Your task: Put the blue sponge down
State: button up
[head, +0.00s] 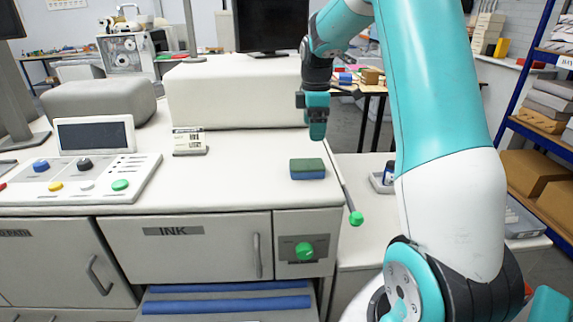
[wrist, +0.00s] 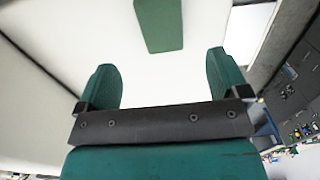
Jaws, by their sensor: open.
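The blue sponge (head: 307,169) lies flat on the white top of the printing machine (head: 250,180), near its right edge. It is blue below with a green upper layer. In the wrist view its green top (wrist: 159,24) shows at the upper middle, ahead of the fingertips and apart from them. My gripper (head: 317,128) hangs above and slightly behind the sponge in the head view. In the wrist view its two green fingers (wrist: 162,75) are spread apart with nothing between them.
A raised white block (head: 235,92) is behind. A lever with a green knob (head: 356,218) stands at the right edge. The top around the sponge is clear.

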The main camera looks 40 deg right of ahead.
jog(key=s+a+r+m+t+y, duration=0.1)
jog(key=s+a+r, duration=0.15)
jog(key=a, duration=0.85)
jog(key=s+a+r+y, duration=0.1)
jog(key=s+a, duration=0.2)
jog(key=a, duration=0.8)
jog(key=s+a+f+m+g+y+b, duration=0.1)
jog(key=s+a+f+m+y+b, duration=0.1)
jog(key=s+a, duration=1.2)
jog(key=s, duration=0.4)
jog(key=shift+s+a+f+m, duration=0.3)
jog(key=shift+a, duration=0.1)
